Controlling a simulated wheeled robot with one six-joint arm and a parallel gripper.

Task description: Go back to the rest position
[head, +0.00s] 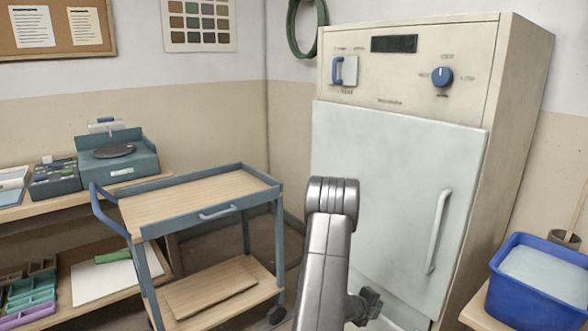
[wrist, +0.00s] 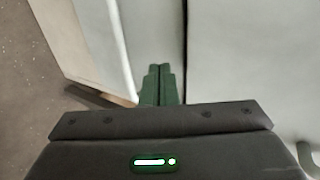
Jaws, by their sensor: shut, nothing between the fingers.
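My gripper (wrist: 158,72) shows in the wrist view with its two green fingers together and nothing between them. Pale upright panels lie beyond the fingertips. In the head view my arm rises at the lower middle, in front of the kiln-like cabinet (head: 395,150). The cabinet's pale door looks closed, with a white vertical handle (head: 438,232). I cannot tell whether the gripper touches the cabinet.
A blue-framed cart (head: 200,196) with a wooden top stands left of my arm. A blue tub (head: 540,285) of pale liquid sits at the right edge. A workbench with a blue-grey scale (head: 118,165) is at the left. Some floor shows in the wrist view (wrist: 35,85).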

